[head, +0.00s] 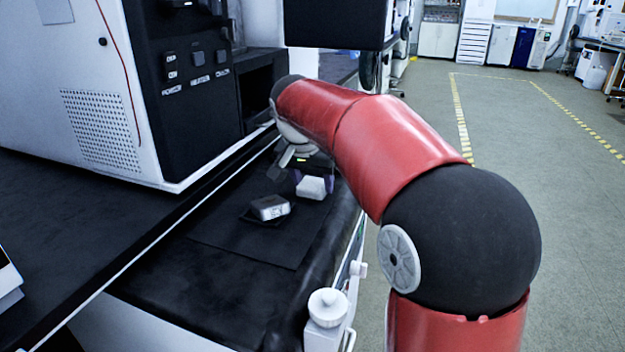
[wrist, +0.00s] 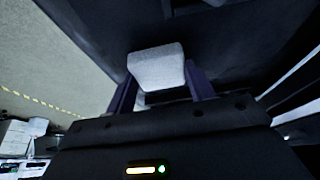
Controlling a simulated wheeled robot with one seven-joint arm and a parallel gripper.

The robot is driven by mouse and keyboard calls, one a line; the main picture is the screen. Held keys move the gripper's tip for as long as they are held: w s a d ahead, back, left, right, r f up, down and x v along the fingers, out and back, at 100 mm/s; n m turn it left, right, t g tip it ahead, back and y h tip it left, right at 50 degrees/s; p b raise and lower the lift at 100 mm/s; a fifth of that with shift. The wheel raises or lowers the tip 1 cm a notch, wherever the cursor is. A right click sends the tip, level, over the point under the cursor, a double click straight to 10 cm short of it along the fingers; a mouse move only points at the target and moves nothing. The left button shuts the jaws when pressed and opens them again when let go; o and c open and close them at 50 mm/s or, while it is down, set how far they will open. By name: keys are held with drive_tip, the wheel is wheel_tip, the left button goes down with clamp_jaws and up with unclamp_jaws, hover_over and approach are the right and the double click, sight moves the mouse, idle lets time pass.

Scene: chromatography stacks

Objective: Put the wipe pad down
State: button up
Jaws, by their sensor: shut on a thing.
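The wipe pad is a small white block (head: 311,187) in the head view, and it fills the space between the fingers in the wrist view (wrist: 156,68). My gripper (wrist: 160,88) is shut on it, with a dark purple finger at each side. In the head view my gripper (head: 312,178) is over the black bench, near its right edge. I cannot tell whether the pad touches the bench. My arm hides part of the gripper from the head camera.
A small grey-white block (head: 270,207) sits on a dark square base, left of and nearer than the pad. A dark mat (head: 250,240) lies under it on the bench. A white and black instrument (head: 150,90) stands at left. Open floor (head: 520,130) lies right.

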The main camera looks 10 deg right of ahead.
drive_tip(key=o, duration=0.9)
drive_tip(key=shift+f, duration=0.1)
drive_tip(key=shift+r, duration=0.35)
drive_tip(key=p+v, duration=0.2)
drive_tip(key=v, duration=0.9)
drive_tip(key=shift+s+a+r, duration=0.1)
drive_tip(key=shift+s+r, duration=0.05)
drive_tip(key=shift+r, duration=0.15)
